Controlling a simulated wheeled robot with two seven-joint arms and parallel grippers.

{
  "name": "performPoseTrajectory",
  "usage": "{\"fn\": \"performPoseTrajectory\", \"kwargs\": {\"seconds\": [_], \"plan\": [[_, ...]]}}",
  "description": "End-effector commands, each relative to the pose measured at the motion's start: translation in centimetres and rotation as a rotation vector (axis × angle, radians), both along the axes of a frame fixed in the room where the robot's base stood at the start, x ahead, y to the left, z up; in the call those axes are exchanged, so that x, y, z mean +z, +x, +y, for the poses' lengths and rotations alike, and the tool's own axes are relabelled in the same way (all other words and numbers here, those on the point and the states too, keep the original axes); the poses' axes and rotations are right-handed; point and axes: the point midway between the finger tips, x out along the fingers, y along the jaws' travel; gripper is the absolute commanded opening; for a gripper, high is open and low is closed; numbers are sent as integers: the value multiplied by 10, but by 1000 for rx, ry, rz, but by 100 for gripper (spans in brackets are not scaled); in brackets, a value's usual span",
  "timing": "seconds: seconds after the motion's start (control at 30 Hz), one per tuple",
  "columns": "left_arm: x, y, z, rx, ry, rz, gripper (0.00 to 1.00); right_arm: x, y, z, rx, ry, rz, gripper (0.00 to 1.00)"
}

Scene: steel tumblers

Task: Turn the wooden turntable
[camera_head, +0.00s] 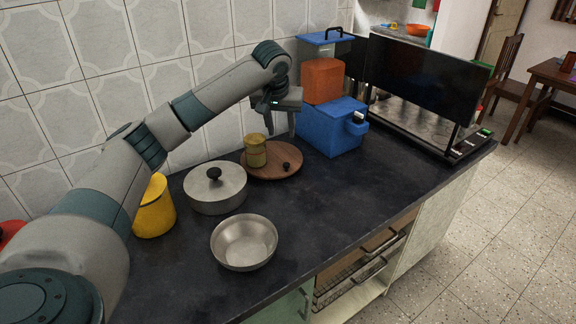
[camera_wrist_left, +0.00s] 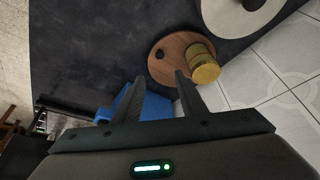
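The wooden turntable (camera_head: 266,174) is a round brown board on the dark counter near the tiled wall. A small dark knob (camera_head: 286,166) stands near its rim. A yellow-gold canister (camera_head: 255,151) stands upright on its left side. My left gripper (camera_head: 281,132) hangs above and behind the turntable, its fingers apart and empty. In the left wrist view, the open gripper (camera_wrist_left: 160,78) points toward the turntable (camera_wrist_left: 175,73). The knob (camera_wrist_left: 160,54) and the canister (camera_wrist_left: 204,66) also show there, clear of the fingers. My right gripper is not in view.
A blue and orange appliance (camera_head: 334,128) stands just right of the turntable, close to my left gripper. A lidded steel pot (camera_head: 215,194), a steel bowl (camera_head: 244,243) and a yellow container (camera_head: 154,210) stand to the left. The counter in front of the turntable is clear.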

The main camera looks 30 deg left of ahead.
Motion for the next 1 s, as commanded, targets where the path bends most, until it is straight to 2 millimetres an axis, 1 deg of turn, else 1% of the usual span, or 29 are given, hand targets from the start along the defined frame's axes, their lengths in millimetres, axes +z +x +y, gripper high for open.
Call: {"fn": "performPoseTrajectory", "kwargs": {"seconds": [0.03, 0.17, 0.47, 0.63, 0.87, 1.0], "plan": [[-5, 0, 0, 0, 0, 0, 38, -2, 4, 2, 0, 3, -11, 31], [-5, 0, 0, 0, 0, 0, 38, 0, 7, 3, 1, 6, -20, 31], [-5, 0, 0, 0, 0, 0, 38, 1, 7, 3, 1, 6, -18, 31], [-11, 2, 1, 0, 0, 1, 38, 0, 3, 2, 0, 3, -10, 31], [-34, 11, 5, 0, 0, 3, 38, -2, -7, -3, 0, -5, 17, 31], [-55, 19, 9, 1, 1, 5, 38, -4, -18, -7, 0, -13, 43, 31]]}}
